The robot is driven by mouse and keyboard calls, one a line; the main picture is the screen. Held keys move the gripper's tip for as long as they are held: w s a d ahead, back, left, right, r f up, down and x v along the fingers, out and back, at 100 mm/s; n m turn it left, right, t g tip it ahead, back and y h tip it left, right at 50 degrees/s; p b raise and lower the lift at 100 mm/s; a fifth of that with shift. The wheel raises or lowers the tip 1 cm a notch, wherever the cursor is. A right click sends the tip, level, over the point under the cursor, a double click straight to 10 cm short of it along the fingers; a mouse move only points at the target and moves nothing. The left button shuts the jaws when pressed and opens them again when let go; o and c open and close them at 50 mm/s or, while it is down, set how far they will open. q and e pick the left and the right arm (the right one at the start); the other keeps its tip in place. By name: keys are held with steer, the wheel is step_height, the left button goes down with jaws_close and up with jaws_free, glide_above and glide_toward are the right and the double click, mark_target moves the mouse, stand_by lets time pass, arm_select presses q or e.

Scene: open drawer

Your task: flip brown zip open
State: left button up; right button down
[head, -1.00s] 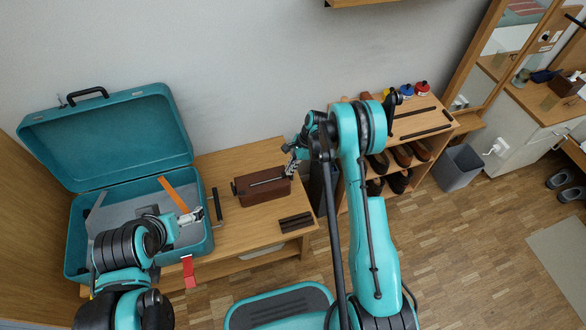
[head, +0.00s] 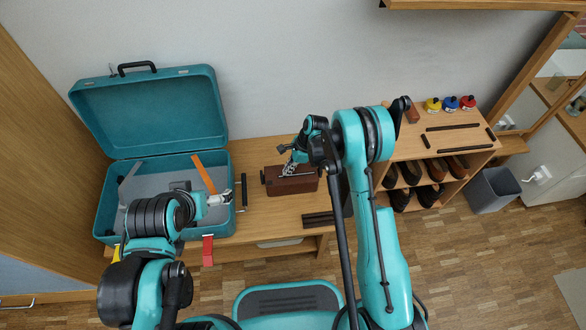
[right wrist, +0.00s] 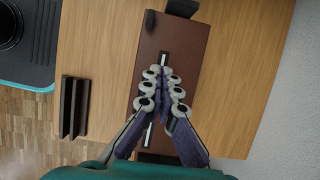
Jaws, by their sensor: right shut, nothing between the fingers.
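A brown case (head: 306,184) with a zip line along its top stands on the wooden bench; it fills the middle of the right wrist view (right wrist: 182,45). The pale and dark zip strip (right wrist: 148,138) runs lengthwise along it. My right gripper (head: 288,168) is over the top of the case. In the right wrist view its shut, empty fingertips (right wrist: 164,75) lie over the zip line and hide its middle. Whether they touch it I cannot tell. My left gripper (head: 228,197) is over the open teal suitcase, away from the case; its finger opening is too small to judge.
The teal suitcase (head: 104,215) stands open at left with an orange strip (head: 203,173) inside. Dark bars (head: 318,220) lie on the bench (head: 262,214) in front of the case. A shoe rack (head: 482,152) and a grey bin (head: 492,190) stand at right.

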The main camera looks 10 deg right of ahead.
steer(key=d, duration=0.4)
steer(key=shift+w+d+r, duration=0.1)
steer(key=shift+d+r, duration=0.1)
arm_select(q)
steer(key=shift+s+d+r+p, duration=0.1)
steer(key=shift+d+r+p, duration=0.1)
steer(key=shift+r+p, duration=0.85)
steer(key=shift+s+d+r+p, duration=0.1)
steer(key=shift+d+r+p, duration=0.1)
steer(key=shift+r+p, duration=0.8)
arm_select(e)
steer(key=v, duration=0.9)
steer(key=shift+r, duration=0.25)
arm_select(q)
steer(key=shift+w, duration=0.1)
